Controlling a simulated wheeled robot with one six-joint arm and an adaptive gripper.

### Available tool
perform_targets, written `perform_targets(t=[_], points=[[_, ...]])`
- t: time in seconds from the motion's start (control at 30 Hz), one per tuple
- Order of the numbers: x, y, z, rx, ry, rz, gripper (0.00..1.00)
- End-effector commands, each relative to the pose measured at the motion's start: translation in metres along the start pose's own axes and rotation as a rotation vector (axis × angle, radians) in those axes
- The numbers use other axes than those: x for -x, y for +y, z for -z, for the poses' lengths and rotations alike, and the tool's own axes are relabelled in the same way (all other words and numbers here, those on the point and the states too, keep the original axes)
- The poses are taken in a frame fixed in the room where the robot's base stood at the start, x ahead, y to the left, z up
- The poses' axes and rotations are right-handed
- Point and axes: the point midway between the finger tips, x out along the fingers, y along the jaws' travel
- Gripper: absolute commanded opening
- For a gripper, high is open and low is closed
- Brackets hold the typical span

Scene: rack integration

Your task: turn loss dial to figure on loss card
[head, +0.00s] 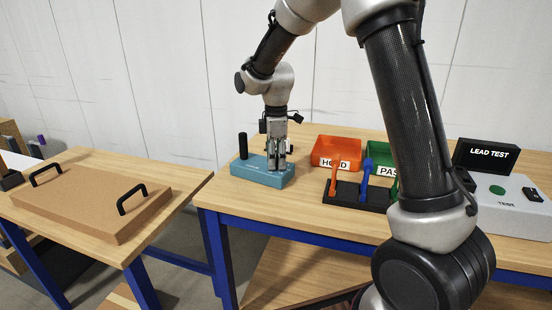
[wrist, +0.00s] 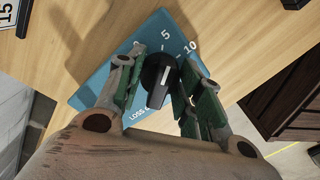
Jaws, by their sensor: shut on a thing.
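The loss dial (wrist: 158,77) is a round black knob with a pale pointer mark, on top of a blue box (wrist: 95,85). The figures 5 and 10 are printed on the box beyond the dial. The mark lies roughly along the line towards the 5, but the exact setting is hard to read. My gripper (wrist: 154,82) is shut on the dial, a finger on each side. In the head view my gripper (head: 277,165) points down onto the blue box (head: 256,175).
A black post (head: 243,145) stands at the box's left end. To the right are an orange HOLD tray (head: 335,147), a black rack (head: 345,191) with coloured handles, and a LEAD TEST unit (head: 500,203). A brown handled panel (head: 92,207) lies on the left table.

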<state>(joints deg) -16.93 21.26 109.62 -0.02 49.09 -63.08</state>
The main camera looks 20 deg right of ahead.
Motion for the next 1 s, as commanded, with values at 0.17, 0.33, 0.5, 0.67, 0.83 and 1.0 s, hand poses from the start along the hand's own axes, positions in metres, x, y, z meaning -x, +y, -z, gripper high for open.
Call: perform_targets(t=[0.17,0.33,0.5,0.67,0.83,1.0], points=[[0.0000,0.0000,-0.0001,-0.097,0.000,0.001,0.12],[-0.0001,0.0000,-0.0001,-0.240,0.000,0.001,0.12],[-0.0001,-0.0001,-0.0001,-0.402,0.000,0.001,0.12],[-0.0001,-0.0001,-0.0001,-0.555,0.000,0.001,0.12],[-0.0002,-0.0002,-0.0002,-0.716,-0.001,0.001,0.12],[-0.0002,-0.0002,-0.0002,-0.877,-0.001,0.001,0.12]])
